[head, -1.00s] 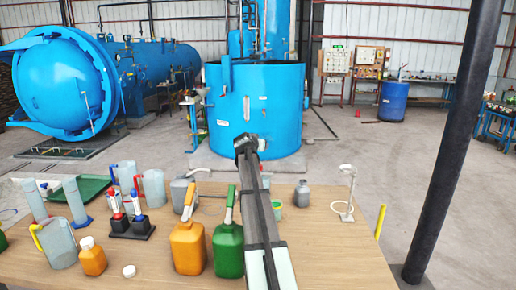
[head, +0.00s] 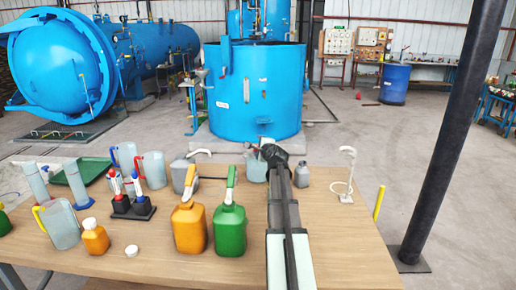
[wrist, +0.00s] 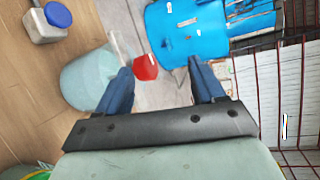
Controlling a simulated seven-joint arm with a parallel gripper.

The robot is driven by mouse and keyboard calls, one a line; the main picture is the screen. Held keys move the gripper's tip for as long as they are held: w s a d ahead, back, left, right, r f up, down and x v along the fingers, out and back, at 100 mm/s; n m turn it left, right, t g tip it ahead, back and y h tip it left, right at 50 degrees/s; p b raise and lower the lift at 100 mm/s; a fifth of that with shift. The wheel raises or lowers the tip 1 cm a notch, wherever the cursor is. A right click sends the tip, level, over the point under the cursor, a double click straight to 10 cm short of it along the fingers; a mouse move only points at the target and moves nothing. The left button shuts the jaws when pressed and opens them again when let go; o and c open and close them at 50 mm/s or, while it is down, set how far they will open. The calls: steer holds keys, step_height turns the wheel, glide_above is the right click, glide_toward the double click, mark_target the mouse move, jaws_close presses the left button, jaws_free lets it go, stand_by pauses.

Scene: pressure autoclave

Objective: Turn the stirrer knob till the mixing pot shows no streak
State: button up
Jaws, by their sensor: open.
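My gripper (head: 273,153) is over the back of the table, its jaws small and dark in the head view. In the wrist view my gripper (wrist: 162,82) is open, with nothing held between its two blue fingers. A translucent grey-blue pot (wrist: 85,75) is beside the left finger, partly behind it; it also shows just left of my gripper in the head view (head: 256,170). A pale rod or handle slants up from its rim. A round red part (wrist: 146,66) shows between the fingers, close to the pot; I cannot tell whether it is the stirrer knob. No streak can be made out.
Orange (head: 189,226) and green (head: 229,229) canisters stand left of my arm. A grey bottle (head: 302,174) and a white stand (head: 346,180) are right of it. Jugs and a black rack (head: 133,209) fill the table's left. The right front is clear.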

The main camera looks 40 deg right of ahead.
steer(key=s+f+m+t, duration=0.35)
steer(key=s+m, duration=0.35)
steer(key=m, duration=0.8)
steer(key=shift+g, duration=0.45)
steer(key=x, duration=1.3)
steer(key=shift+w+a, duration=0.1)
steer(key=shift+w, duration=0.15)
steer(key=c, duration=1)
steer(key=shift+o, duration=0.2)
steer(key=shift+h, duration=0.4)
steer(key=shift+a, duration=0.1)
